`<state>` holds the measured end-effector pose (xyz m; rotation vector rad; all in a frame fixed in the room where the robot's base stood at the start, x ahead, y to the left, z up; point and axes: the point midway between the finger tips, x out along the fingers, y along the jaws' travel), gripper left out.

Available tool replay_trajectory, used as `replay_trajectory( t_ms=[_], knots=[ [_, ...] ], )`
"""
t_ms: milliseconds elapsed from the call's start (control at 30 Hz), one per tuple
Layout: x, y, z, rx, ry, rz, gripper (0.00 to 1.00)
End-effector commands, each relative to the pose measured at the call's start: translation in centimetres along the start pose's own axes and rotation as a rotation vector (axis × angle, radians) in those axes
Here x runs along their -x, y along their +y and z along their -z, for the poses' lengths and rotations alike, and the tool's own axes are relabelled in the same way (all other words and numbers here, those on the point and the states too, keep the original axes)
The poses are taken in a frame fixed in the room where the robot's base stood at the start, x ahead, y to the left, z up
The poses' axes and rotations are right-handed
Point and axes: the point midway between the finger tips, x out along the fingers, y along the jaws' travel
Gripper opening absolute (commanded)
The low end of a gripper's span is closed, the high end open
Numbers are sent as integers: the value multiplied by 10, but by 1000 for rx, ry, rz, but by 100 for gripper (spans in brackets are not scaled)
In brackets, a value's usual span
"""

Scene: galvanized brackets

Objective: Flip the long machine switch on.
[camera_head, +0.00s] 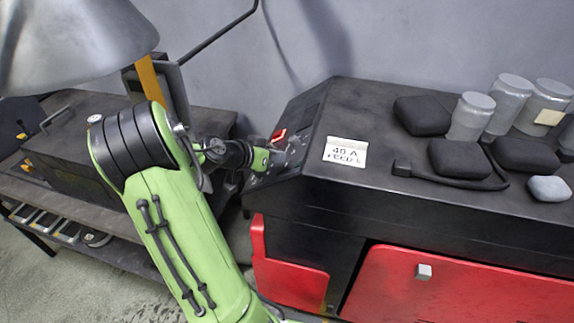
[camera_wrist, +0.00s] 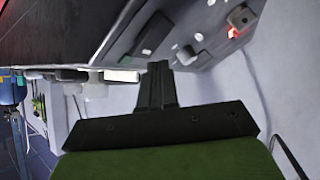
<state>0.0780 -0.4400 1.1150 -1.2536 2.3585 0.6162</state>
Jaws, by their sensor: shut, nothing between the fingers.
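The dark machine (camera_head: 345,110) has a sloped control panel at its left end, partly hidden by my gripper in the head view. In the wrist view the grey panel (camera_wrist: 215,50) crosses the upper right, with a dark elongated fitting (camera_wrist: 152,36), small pale knobs (camera_wrist: 186,55) and a red-lit control (camera_wrist: 234,31). The red control (camera_head: 279,136) also shows in the head view. I cannot tell for sure which fitting is the long switch, or its position. My gripper (camera_head: 274,158) is at the panel; its fingers (camera_wrist: 158,72) are shut and empty. Contact cannot be told.
A paper note (camera_head: 346,152) lies on the machine top. Dark pouches (camera_head: 422,115), grey jars (camera_head: 470,117) and a pale stone-like lump (camera_head: 549,188) stand to the right. Red doors (camera_head: 440,285) are below. A dark bench (camera_head: 75,150) and a metal lamp shade (camera_head: 75,40) are at left.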

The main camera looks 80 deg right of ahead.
Motion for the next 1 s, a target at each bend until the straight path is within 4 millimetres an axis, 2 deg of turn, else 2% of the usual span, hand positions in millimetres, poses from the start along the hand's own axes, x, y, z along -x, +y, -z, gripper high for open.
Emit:
replay_trajectory(
  t_ms=[1000],
  knots=[
    [-8,5,-6,0,0,0,0]
  ],
)
